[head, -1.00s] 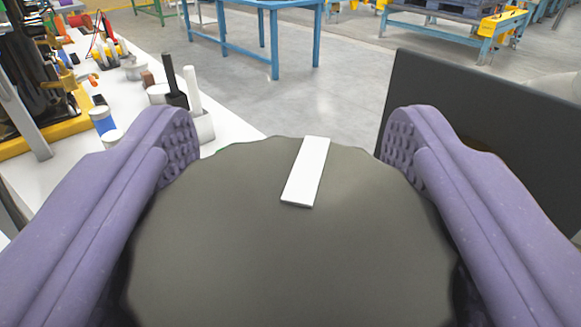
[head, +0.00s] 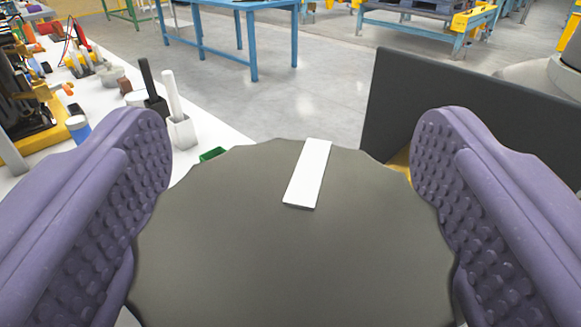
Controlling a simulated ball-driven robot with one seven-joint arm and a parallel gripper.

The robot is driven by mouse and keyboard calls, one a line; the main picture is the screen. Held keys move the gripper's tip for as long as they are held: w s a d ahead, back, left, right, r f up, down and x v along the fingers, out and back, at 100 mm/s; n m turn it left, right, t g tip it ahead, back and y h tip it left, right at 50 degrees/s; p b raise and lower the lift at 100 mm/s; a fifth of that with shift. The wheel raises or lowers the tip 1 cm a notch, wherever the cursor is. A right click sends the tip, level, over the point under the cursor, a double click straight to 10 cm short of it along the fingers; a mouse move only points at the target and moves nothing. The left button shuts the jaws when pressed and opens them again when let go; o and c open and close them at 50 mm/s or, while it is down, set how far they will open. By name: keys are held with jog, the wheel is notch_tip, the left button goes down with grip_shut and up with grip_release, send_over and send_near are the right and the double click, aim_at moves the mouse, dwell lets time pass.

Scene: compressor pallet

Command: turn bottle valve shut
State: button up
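The bottle valve (head: 290,245) is a large dark grey round knob with a scalloped edge, filling the lower middle of the head view. A white bar mark (head: 308,175) on its top runs from near the centre to the far edge, tilted slightly right. My gripper (head: 291,155) has two purple fingers with studded pads, one on each side of the knob. The fingers are open, with gaps showing between their tips and the knob's edge. The bottle below the knob is hidden.
A white bench (head: 210,140) with tools and small containers runs along the left. A dark upright panel (head: 450,110) stands behind the knob at the right. A blue table (head: 225,35) stands farther back on open grey floor.

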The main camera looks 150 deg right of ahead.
aim_at(291, 176)
dwell(0.3)
notch_tip(291, 176, up, 4)
jog(key=shift+r+p, duration=0.1)
jog(key=shift+p, duration=0.75)
jog(key=s+a+p, duration=0.1)
jog(key=s+a, duration=0.2)
jog(key=s, duration=0.4)
jog(key=s+a+p, duration=0.1)
jog(key=s+a, duration=0.3)
jog(key=s, duration=0.3)
jog(key=shift+s+r+p, duration=0.15)
jog(key=shift+r+p, duration=0.25)
